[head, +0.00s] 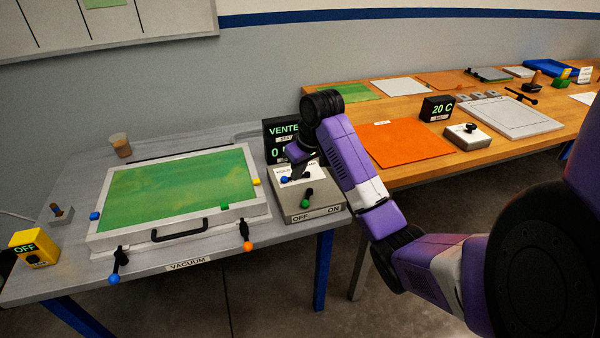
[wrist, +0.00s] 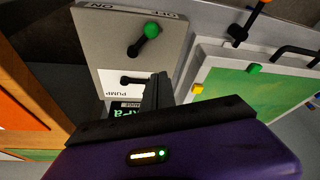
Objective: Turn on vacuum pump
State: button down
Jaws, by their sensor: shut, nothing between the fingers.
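The grey pump box (head: 325,199) stands on the grey table, with OFF and ON lettered along its front edge. Its green-knobbed lever (head: 307,191) also shows in the wrist view (wrist: 151,29), where the knob leans toward the OFF side. A blue knob (head: 284,179) shows at the box's left. My gripper (head: 302,158) is over the back of the box, shut and empty. In the wrist view its fingers (wrist: 157,90) are near the PUMP label, apart from the green lever. A dark display (head: 284,130) behind the box reads "VENTE" and "0", partly hidden by my arm.
A framed green panel (head: 93,239) with a black handle and coloured clamp knobs fills the table left of the box. A yellow box (head: 34,247) reading OFF stands at far left. A wooden bench (head: 415,175) with sheets and another switch box is right.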

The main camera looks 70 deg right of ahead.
aim_at(306, 199)
jog(key=x, duration=0.6)
jog(key=shift+f, duration=0.15)
jog(key=shift+s+d+f, duration=0.1)
jog(key=shift+f, duration=0.25)
jog(key=shift+s+a+f+p, duration=0.2)
jog(key=shift+s+a, duration=0.25)
jog(key=shift+s, duration=0.3)
jog(key=shift+s+a+f+p, duration=0.1)
jog(key=shift+s+a+p, duration=0.1)
jog(key=shift+s+a, duration=0.4)
jog(key=shift+s+d, duration=0.15)
